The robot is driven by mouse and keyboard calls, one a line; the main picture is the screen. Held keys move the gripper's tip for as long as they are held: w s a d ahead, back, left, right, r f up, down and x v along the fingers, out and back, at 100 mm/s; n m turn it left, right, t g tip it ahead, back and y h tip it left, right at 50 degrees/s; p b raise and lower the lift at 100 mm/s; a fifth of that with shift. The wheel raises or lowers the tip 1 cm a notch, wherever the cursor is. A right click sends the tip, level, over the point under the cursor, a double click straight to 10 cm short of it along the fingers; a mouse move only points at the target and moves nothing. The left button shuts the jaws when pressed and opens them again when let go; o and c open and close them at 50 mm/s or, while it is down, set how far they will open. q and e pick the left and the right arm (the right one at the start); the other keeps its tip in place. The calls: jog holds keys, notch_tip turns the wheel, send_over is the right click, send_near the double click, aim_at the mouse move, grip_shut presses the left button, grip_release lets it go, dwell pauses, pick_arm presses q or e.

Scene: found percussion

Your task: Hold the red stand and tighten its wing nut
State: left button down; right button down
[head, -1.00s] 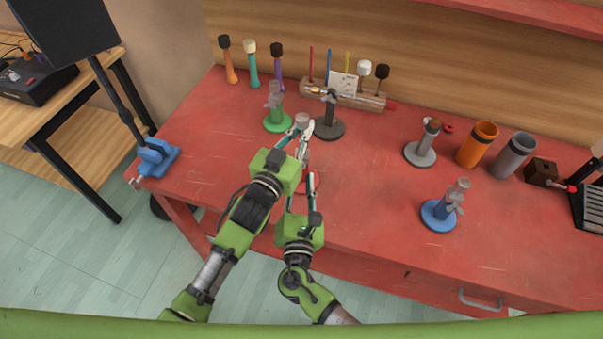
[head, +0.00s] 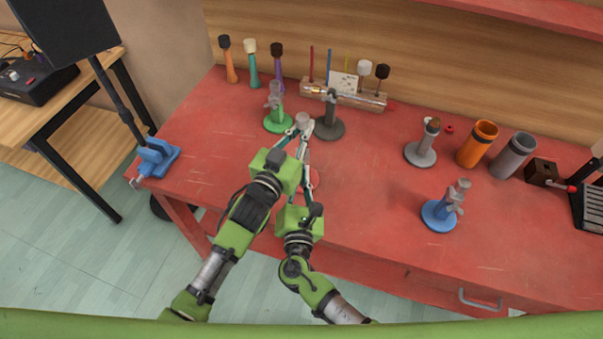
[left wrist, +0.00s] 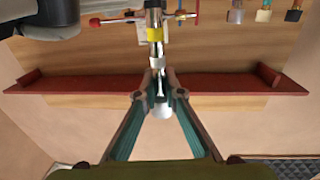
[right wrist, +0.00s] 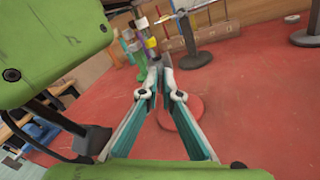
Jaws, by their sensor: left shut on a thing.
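The red stand shows its round red base (head: 313,178) in the head view, with its post mostly behind my arms and a pale cap (head: 302,117) at the top. My left gripper (head: 300,126) is shut on the stand near its top. In the left wrist view, its fingers (left wrist: 160,88) sit on both sides of the pale upper part (left wrist: 162,109). My right gripper is lower and nearer, its fingertips close together in the right wrist view (right wrist: 161,70), above the red base (right wrist: 183,122). I cannot tell whether they touch anything. The wing nut is not clearly visible.
A green stand (head: 277,122) is just left of the red one, and a dark stand (head: 328,129) just behind right. A mallet rack (head: 360,101) stands at the back. A grey stand (head: 420,155) and a blue stand (head: 438,216) are farther right, with free tabletop between.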

jog(key=m, duration=1.1)
jog(key=shift+w+d+m, duration=0.1)
jog(key=shift+m, duration=0.3)
dwell(0.3)
pick_arm(q)
jog(key=shift+f, duration=0.1)
pick_arm(e)
jog(key=c, duration=2.2)
grip_release()
jog(key=shift+c, duration=0.2)
